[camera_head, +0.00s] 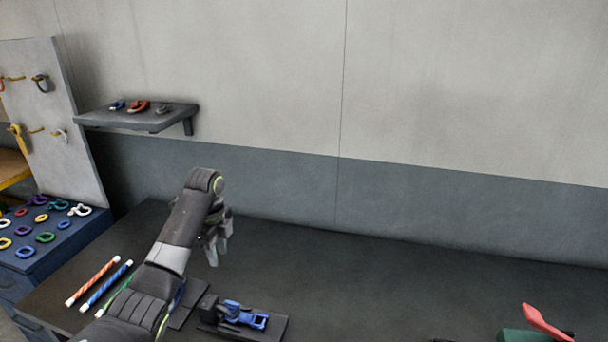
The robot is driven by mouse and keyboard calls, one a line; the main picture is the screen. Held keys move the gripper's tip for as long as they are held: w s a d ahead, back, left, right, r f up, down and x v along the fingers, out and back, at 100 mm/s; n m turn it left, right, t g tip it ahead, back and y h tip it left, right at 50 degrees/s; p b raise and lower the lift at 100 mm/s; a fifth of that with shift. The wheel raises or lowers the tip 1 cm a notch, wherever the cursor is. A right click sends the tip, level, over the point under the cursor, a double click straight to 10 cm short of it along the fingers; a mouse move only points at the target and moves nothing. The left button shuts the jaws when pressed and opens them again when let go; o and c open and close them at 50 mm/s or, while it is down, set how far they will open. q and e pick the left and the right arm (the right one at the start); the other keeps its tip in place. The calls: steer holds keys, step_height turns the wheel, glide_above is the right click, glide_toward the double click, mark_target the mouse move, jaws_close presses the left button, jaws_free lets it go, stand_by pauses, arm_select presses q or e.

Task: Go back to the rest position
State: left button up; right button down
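My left arm comes in from the bottom left and reaches over the dark bench. My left gripper (218,254) hangs above the bench with its fingers pointing down. Its two pale fingertips show apart with nothing between them, so it looks open and empty. It is above and behind a small blue device on a dark base (245,317), and does not appear to touch anything. My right gripper is out of view.
An orange striped rod (93,280) and a blue striped rod (106,285) lie left of my arm. A blue cabinet (40,264) carries several coloured rings. A wall shelf (150,117) holds small parts. A green tool with a red handle (545,322) is at bottom right. The bench's middle is clear.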

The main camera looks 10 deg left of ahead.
arm_select(q)
steer(key=s+d+f+n+t, duration=0.25)
steer(key=s+f+n, duration=0.55)
steer(key=s+f, duration=0.9)
steer(key=s+d+r+n+t+y, duration=0.1)
steer(key=s+r+n, duration=0.1)
steer(key=s+n, duration=0.65)
steer(key=s+d+r+n+y, duration=0.1)
steer(key=s+r+n, duration=0.2)
steer(key=s, duration=1.1)
step_height(320, 180, down, 35)
steer(key=a+g+b, duration=0.1)
steer(key=a+b, duration=0.1)
steer(key=b, duration=0.6)
steer(key=s+d+f+b, duration=0.1)
steer(key=s+f+b, duration=0.2)
steer(key=s+f, duration=0.4)
steer(key=s+d+f+g+h+b, duration=0.1)
steer(key=s+f+b, duration=0.2)
steer(key=s+f, duration=0.4)
step_height(320, 180, down, 7)
steer(key=shift+s+r+b, duration=0.1)
steer(key=shift+s+b, duration=0.2)
steer(key=shift+s, duration=0.1)
